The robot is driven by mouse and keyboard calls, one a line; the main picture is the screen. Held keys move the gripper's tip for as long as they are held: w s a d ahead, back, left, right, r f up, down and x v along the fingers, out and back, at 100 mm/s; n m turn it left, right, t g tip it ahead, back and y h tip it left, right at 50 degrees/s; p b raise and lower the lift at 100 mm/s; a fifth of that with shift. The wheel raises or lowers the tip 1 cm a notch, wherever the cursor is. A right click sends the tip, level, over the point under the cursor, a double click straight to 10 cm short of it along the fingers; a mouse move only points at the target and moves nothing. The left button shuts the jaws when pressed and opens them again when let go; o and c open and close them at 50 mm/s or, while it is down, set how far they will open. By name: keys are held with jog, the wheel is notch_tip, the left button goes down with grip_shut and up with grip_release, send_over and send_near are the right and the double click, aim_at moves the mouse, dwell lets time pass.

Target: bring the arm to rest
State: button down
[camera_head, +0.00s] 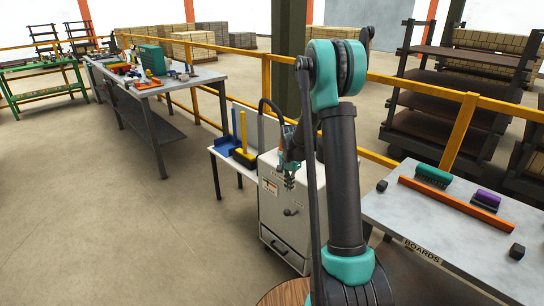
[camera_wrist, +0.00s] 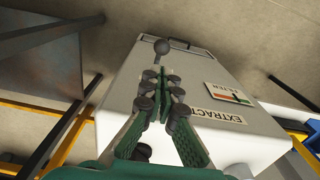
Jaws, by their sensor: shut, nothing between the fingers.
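My gripper (camera_head: 289,182) hangs from the bent arm, fingers down, in front of the pale extractor cabinet (camera_head: 284,232). In the wrist view my gripper (camera_wrist: 161,74) shows green fingers with dark pads, close together and empty. I cannot tell whether the fingers touch the cabinet. My upper arm stands across the middle of the head view and hides part of what lies behind.
A boards table (camera_head: 390,205) at right holds a green brush (camera_head: 433,175), a purple brush (camera_head: 486,201) and an orange bar (camera_head: 455,204). A small stand with blue and yellow items (camera_head: 242,156) adjoins the cabinet. A yellow rail (camera_head: 466,120) runs behind. The left floor is clear.

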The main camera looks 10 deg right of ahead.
jog(key=s+r+n+t, duration=0.2)
jog(key=s+r+n, duration=0.45)
jog(key=s, duration=0.85)
jog(key=s+d+n+t, duration=0.1)
jog(key=s+n, duration=0.3)
jog(key=s, duration=1.1)
jog(key=shift+s+r+t, duration=0.2)
jog(key=shift+s+t, duration=0.15)
jog(key=shift+t, duration=0.15)
dwell(0.7)
